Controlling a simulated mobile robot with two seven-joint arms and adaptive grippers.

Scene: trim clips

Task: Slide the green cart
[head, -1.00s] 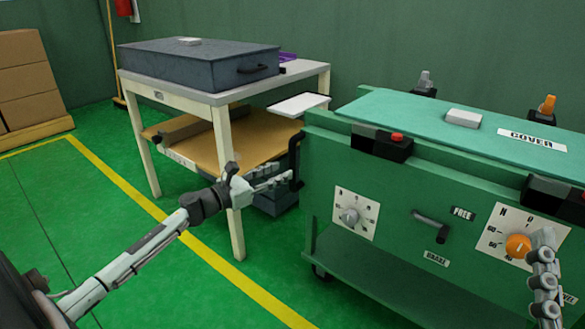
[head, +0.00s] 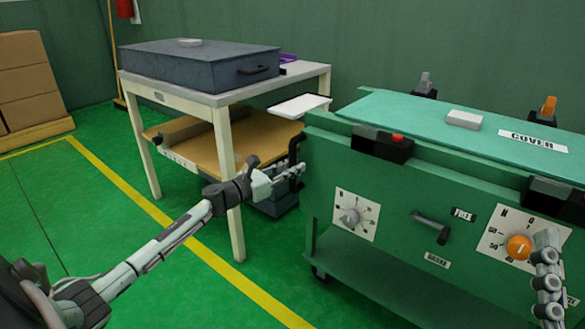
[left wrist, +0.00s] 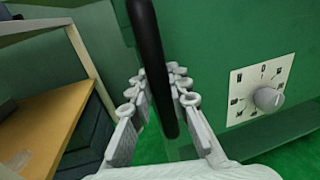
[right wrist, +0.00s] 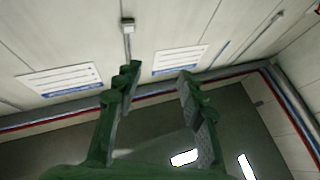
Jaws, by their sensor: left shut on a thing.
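The green cart (head: 385,205) stands on the right in the head view, with a cover, dials and a brake handle on its front. A black upright handle bar (head: 293,150) is at its left end, and the bar also shows in the left wrist view (left wrist: 152,60). My left gripper (head: 297,171) is shut on this bar, with fingers on both sides of it. My right gripper (right wrist: 158,82) is open and empty in the right wrist view, facing the upper wall and ceiling. Part of it shows low at the right in the head view.
A cream table (head: 226,98) with a grey case (head: 195,65) stands close to the cart's left end. Its lower shelf (head: 208,148) is near my left gripper. Stacked boxes (head: 25,80) are at far left. Green floor (head: 120,220) with a yellow line is clear.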

